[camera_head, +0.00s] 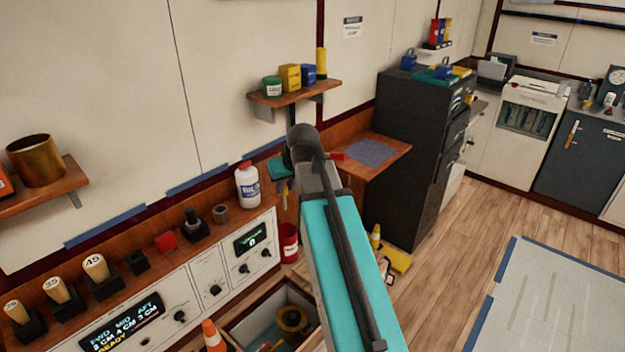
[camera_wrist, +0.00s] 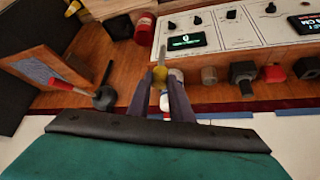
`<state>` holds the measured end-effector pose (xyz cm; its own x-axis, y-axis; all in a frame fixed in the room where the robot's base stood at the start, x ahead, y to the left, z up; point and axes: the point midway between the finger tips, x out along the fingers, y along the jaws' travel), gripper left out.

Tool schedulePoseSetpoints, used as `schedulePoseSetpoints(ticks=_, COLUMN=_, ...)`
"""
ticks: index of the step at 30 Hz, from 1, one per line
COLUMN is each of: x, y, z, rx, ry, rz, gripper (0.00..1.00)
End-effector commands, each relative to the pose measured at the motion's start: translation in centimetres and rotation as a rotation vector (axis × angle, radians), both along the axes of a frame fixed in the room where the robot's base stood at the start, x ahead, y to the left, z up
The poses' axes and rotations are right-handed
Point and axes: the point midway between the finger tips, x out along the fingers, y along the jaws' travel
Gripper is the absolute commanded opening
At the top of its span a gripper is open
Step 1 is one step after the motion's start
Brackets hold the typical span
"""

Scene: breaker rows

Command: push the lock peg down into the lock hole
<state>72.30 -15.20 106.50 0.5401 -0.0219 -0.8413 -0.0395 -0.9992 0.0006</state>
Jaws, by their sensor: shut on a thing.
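My gripper (camera_wrist: 164,82) is shut on a slim peg (camera_wrist: 160,73) with a yellow part and a pale shaft, seen between the dark fingers in the wrist view. I take this to be the lock peg. In the head view the yellowish peg (camera_head: 284,188) hangs below my gripper near the right end of the wooden console, largely hidden by my arm. The peg looks clear of the console top, though the gap is hard to judge. I cannot pick out the lock hole in either view.
A white bottle (camera_head: 247,186) stands close left of my gripper. A grey cylinder (camera_head: 221,213), a black block with a knob (camera_head: 192,222) and a red block (camera_head: 165,242) line the console. A wooden side table (camera_head: 388,153) and a red can (camera_head: 288,242) are near.

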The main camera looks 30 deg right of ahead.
Motion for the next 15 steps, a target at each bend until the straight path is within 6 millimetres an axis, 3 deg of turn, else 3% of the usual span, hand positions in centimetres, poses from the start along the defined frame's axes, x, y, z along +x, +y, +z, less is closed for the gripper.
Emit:
schedulePoseSetpoints(ticks=1, x=-0.2, y=1.7, z=-0.1, rx=0.0, ry=-0.001, rz=0.008, gripper=0.0)
schedulePoseSetpoints(ticks=9, x=-0.8, y=9.3, z=-0.1, rx=0.0, ry=-0.001, rz=0.027, gripper=0.0)
schedulePoseSetpoints(ticks=15, x=-1.6, y=13.4, z=0.0, rx=0.0, ry=-0.001, rz=0.037, gripper=0.0)
